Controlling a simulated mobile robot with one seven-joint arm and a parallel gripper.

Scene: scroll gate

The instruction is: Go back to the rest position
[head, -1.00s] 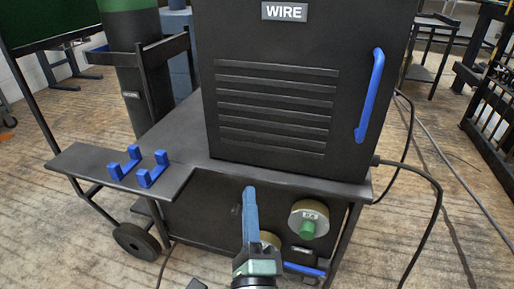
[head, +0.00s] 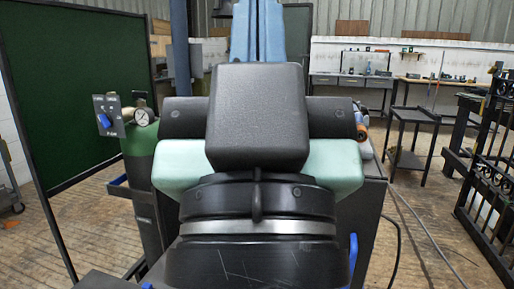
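My gripper (head: 257,25) is raised upright in the middle of the head view, close to the camera. Part of the machine's blue handle (head: 353,258) shows at the lower right of the hand.
A green gas cylinder (head: 140,165) with a gauge (head: 141,117) stands at the left, by a dark green screen (head: 70,90). A black cart (head: 410,130) and a black metal rack (head: 490,180) are at the right. Wooden floor between them is clear apart from cables.

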